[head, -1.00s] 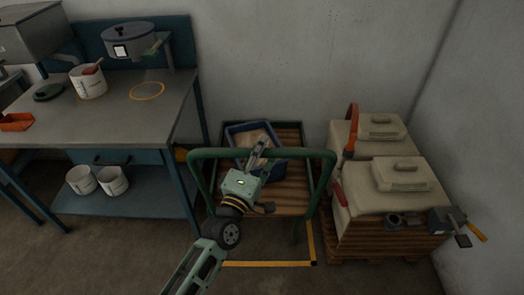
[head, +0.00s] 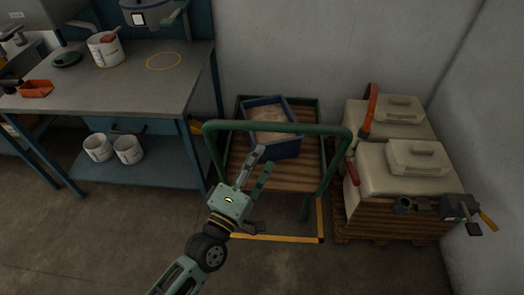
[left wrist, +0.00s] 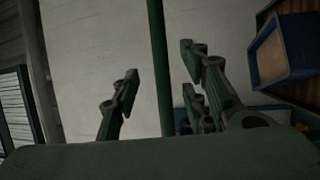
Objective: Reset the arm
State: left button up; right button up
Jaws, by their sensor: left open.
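My left gripper (head: 256,168) is in the middle of the head view, in front of the green-framed cart. Its two fingers are apart and nothing is between them that I can see held. In the left wrist view the fingers (left wrist: 158,80) stand open, with a green bar (left wrist: 159,70) of the cart showing between them; I cannot tell whether they touch it. My right gripper is not in view.
The cart (head: 288,179) carries a blue bin (head: 289,148) with tan contents. A workbench (head: 130,90) with a white pot (head: 105,52) is at left. Floor in front is clear.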

pick_arm(q)
jog(key=shift+f, duration=0.1)
dwell(0.4)
jog(key=s+a+f+m+g+y, duration=0.1)
jog(key=a+f+m+g, duration=0.1)
jog(key=f, duration=0.9)
jog(key=s+a+f+m+g+y, duration=0.1)
jog(key=a+f+m+g, duration=0.15)
jog(key=f, duration=0.85)
jog(key=s+a+f+m+g+y, duration=0.1)
jog(key=s+a+f+m+g, duration=0.1)
jog(key=s+f, duration=0.45)
jog(key=s+a+f+m+g+y, duration=0.2)
jog(key=s+a+f, duration=0.1)
jog(key=f, duration=0.7)
jog(key=s+a+f+m+g+y, duration=0.1)
jog(key=s+a+f+m+g, duration=0.1)
jog(key=s+f, duration=0.4)
jog(key=s+a+f+m+g+y, duration=0.1)
jog(key=s+a+f+g, duration=0.3)
jog(key=s, duration=1.1)
jog(key=s+a+f+m+g, duration=0.3)
jog(key=s+f, duration=0.4)
jog(key=s, duration=0.4)
jog(key=shift+f+y, duration=0.35)
jog(key=shift+y, duration=0.05)
jog(key=shift+w+a+m, duration=0.1)
jog(key=shift+a+m, duration=0.05)
jog(key=shift+m, duration=0.1)
